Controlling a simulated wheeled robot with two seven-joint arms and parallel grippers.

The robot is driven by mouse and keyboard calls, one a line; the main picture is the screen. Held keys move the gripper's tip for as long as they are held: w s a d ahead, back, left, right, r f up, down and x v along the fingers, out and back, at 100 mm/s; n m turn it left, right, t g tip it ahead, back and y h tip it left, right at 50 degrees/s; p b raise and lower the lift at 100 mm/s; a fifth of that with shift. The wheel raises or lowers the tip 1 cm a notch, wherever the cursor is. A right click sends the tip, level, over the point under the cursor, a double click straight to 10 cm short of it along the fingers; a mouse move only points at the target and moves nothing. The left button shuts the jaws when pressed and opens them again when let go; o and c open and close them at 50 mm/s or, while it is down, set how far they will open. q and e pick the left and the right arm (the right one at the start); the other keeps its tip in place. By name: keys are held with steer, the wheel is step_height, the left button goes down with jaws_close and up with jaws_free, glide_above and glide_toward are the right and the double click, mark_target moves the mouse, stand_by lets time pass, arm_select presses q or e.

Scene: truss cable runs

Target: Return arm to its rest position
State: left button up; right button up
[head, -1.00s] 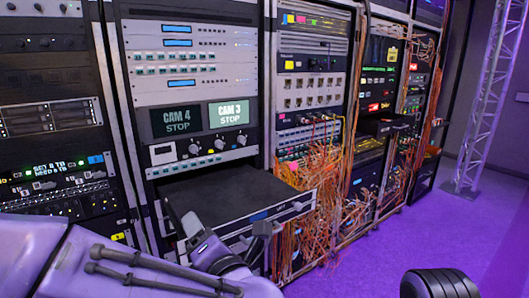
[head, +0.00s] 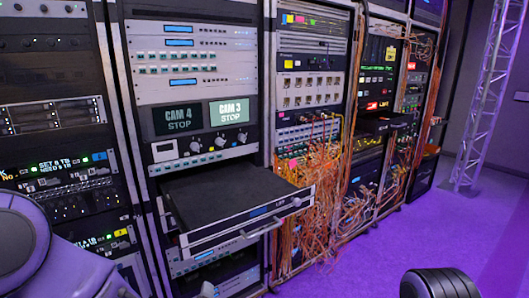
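My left arm (head: 30,255) shows as pale lilac links in the lower left corner of the head view. Its gripper is not clearly visible; only a small pale piece shows at the bottom edge, and I cannot tell what part it is. The black rack drawer unit (head: 235,200) is pulled out of the second rack, with its front handle (head: 262,229) free and nothing touching it. My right gripper is not in view.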

arm_select(q)
steer(key=s+a+f+m+g, duration=0.2)
steer(key=s+f, duration=0.1)
steer(key=f, duration=0.3)
steer(key=s+a+f+m+g, duration=0.1)
steer(key=s+a+f, duration=0.25)
steer(key=f, duration=0.25)
steer(key=s+a+f+m+g, duration=0.1)
steer(key=s+a+f+g, duration=0.1)
steer(key=s, duration=0.5)
steer(key=s+a+f+m+g, duration=0.1)
steer(key=s+a+f+g, duration=0.1)
steer(key=s+a+f, duration=0.2)
steer(key=s+a+f+g+y, duration=0.1)
steer(key=s+a+f+g, duration=0.2)
steer(key=s+f, duration=0.4)
steer(key=s, duration=0.4)
steer(key=shift+s+a+m, duration=0.3)
steer(key=shift+m, duration=0.1)
steer(key=shift+f, duration=0.1)
steer(key=shift+c, duration=0.2)
